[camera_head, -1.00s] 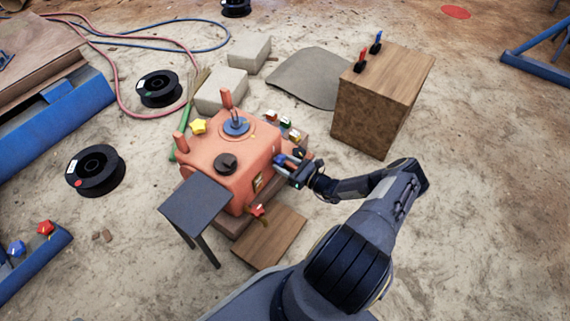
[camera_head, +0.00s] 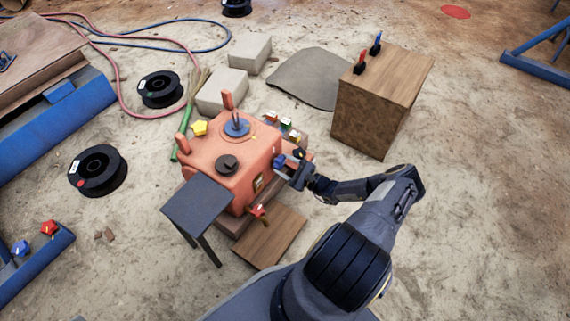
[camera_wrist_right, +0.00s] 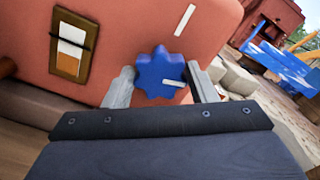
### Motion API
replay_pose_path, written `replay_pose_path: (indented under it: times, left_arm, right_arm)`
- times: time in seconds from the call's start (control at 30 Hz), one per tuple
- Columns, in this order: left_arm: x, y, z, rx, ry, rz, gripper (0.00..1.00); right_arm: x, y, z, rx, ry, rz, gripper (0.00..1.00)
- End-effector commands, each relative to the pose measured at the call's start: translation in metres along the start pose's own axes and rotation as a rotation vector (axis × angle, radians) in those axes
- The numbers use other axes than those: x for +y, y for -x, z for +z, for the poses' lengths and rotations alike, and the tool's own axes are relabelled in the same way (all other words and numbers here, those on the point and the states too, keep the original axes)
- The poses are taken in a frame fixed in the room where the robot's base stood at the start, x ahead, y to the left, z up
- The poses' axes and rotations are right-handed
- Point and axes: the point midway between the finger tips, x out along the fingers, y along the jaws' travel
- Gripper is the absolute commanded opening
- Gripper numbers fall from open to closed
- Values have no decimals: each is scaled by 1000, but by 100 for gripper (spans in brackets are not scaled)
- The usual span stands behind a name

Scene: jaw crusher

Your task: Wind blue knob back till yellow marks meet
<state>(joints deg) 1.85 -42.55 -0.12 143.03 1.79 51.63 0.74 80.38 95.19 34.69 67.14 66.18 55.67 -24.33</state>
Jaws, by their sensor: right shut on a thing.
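The blue knob (camera_wrist_right: 158,75) is a lobed wheel on the side of the orange crusher (camera_wrist_right: 130,25). It also shows small and blue in the head view (camera_head: 280,160), on the right side of the crusher (camera_head: 216,148). My right gripper (camera_wrist_right: 162,82) has one finger on each side of the knob and is shut on it. A pale mark (camera_wrist_right: 173,83) on the knob lies nearly level, towards its right edge. Another pale mark (camera_wrist_right: 184,20) is on the crusher wall above and right of the knob, slanted. The two marks are apart and not in line. My left gripper is out of view.
A framed gauge window (camera_wrist_right: 72,45) is left of the knob. In the head view, a dark side table (camera_head: 197,205) and a wooden board (camera_head: 268,236) are in front of the crusher. A wooden block (camera_head: 385,95) stands behind right. Ground to the right is open.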

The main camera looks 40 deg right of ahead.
Motion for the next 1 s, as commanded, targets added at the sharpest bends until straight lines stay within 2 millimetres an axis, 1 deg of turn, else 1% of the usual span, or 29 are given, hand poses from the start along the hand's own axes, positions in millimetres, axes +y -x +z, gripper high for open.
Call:
replay_pose_path:
  times: [1.0]
  left_arm:
    - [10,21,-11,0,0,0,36]
  right_arm:
    - [3,0,-1,1,961,0,29]
